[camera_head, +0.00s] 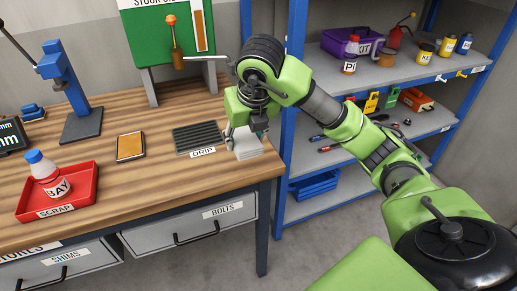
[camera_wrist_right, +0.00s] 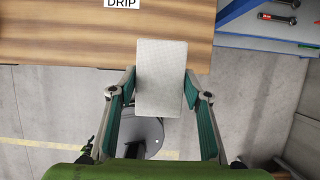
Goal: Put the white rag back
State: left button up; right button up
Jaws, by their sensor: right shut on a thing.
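The white rag (camera_wrist_right: 161,60) is a flat, pale rectangle between the two fingers of my right gripper (camera_wrist_right: 160,85). In the head view the white rag (camera_head: 248,146) is at the front right corner of the workbench, below my right gripper (camera_head: 246,132). In the wrist view its far end overlaps the wooden top and its near end projects past the edge, over the floor. I cannot tell whether it touches the bench. My right gripper is shut on it. My left gripper is not in view.
A dark ribbed drip mat (camera_head: 197,137) lies left of the rag. The workbench (camera_head: 100,200) also holds a red scrap tray (camera_head: 75,201) with a bottle and a blue press (camera_head: 70,85). A shelf rack (camera_head: 410,125) with tools and bottles stands at right, behind my arm.

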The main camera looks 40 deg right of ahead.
jog(key=w+d+f+p, duration=0.2)
jog(key=w+d+f, duration=0.5)
jog(key=shift+w+f+p, duration=0.1)
jog(key=shift+w+p, duration=0.05)
jog(key=shift+p, duration=0.25)
jog(key=shift+w+d+f, duration=0.15)
jog(key=shift+w+f, duration=0.1)
jog(key=shift+w+d+f, duration=0.1)
jog(key=shift+w+f, duration=0.05)
jog(key=shift+f, duration=0.1)
jog(key=f, duration=0.1)
jog(key=f+p, duration=0.2)
jog(key=shift+w+d, duration=0.2)
jog(key=shift+d, duration=0.05)
jog(key=shift+f, duration=0.45)
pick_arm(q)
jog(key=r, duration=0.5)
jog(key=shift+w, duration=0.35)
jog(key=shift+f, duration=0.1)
